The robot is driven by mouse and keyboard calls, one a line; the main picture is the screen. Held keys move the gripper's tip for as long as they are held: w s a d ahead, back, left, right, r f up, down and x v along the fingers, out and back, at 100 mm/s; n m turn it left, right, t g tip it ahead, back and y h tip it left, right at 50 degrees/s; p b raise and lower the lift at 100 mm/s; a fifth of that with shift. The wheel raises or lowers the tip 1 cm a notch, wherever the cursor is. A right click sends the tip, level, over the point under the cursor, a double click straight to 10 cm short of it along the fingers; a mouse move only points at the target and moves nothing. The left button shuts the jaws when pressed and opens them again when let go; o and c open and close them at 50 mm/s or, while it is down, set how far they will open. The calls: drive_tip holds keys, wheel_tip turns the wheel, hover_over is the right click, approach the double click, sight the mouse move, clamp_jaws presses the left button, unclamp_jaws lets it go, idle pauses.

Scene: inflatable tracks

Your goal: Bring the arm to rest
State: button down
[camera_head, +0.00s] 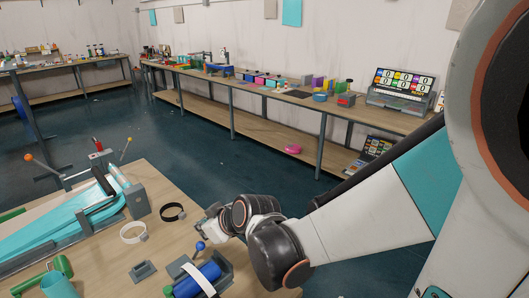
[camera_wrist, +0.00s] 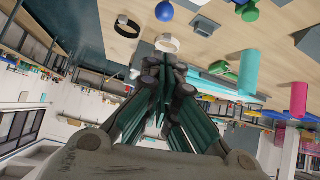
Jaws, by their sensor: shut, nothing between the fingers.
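My arm reaches in from the right of the head view, bent, with its wrist over the front workbench (camera_head: 140,205). My gripper (camera_wrist: 166,68) is shut and empty in the wrist view, its dark fingertips together. In the head view the gripper is small and partly hidden behind the wrist, above the bench's right side. It appears clear of the black ring (camera_head: 172,212) and the white ring (camera_head: 133,233). The wrist view is tilted, and the bench top fills its upper part.
A blue cylinder in a grey holder (camera_head: 198,278) and a blue ball (camera_head: 200,246) are close below the gripper. A turquoise inflatable track (camera_head: 60,238) lies at the left. A long side bench (camera_head: 250,88) stands along the wall. The dark floor (camera_head: 215,150) between is open.

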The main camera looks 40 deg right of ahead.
drive_tip(key=s+r+m+g+h+b, duration=0.2)
drive_tip(key=s+m+b, duration=0.2)
drive_tip(key=s, duration=1.2)
drive_tip(key=shift+d+b, duration=0.2)
drive_tip(key=shift+b, duration=0.15)
drive_tip(key=shift+s, duration=0.1)
